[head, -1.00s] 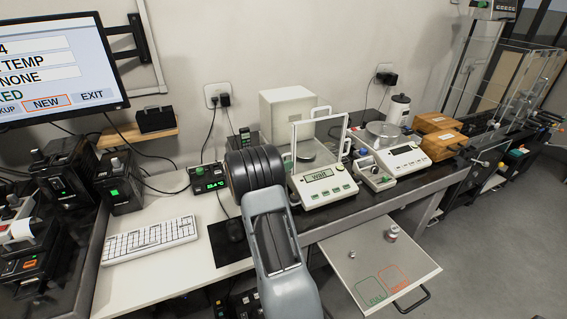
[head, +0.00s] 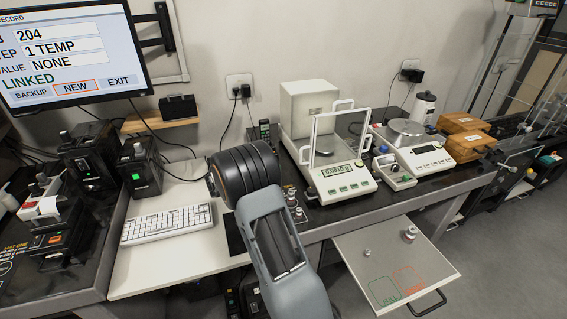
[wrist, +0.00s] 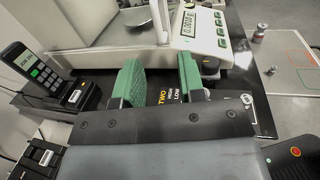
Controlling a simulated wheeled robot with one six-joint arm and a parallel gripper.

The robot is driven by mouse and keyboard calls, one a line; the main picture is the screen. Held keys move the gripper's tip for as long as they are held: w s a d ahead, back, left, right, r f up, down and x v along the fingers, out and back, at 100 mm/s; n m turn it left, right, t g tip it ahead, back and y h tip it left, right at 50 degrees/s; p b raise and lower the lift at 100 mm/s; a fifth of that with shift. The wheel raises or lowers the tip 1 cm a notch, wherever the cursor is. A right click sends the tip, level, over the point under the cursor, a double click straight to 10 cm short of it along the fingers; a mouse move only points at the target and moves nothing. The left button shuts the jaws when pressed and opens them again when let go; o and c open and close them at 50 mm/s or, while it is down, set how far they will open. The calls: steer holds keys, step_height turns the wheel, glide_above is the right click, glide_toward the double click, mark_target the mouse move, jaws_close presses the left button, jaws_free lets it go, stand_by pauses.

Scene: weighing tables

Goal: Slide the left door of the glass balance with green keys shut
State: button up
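The glass balance with green keys (head: 343,184) stands on the dark bench in the head view, with a white rear housing (head: 308,110) and a white-framed glass front. Its display reads about 0.0010 g. A white handle (head: 304,154) shows at its left side; I cannot tell how far the left door stands open. In the wrist view the balance's keypad (wrist: 207,36) is at the top, with glass panes to its left. My gripper (wrist: 159,76) has its two green fingers apart with nothing between them, in front of the balance. In the head view my arm hides it.
A second balance (head: 430,160) and a small device (head: 393,172) stand to the right. A cordless handset (wrist: 33,64) in a dock is at the wrist view's left. A pull-out tray (head: 350,262) carries small weights. A keyboard (head: 166,224) lies left of my arm.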

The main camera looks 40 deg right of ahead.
steer(key=shift+w+a, duration=0.15)
steer(key=shift+a, duration=0.75)
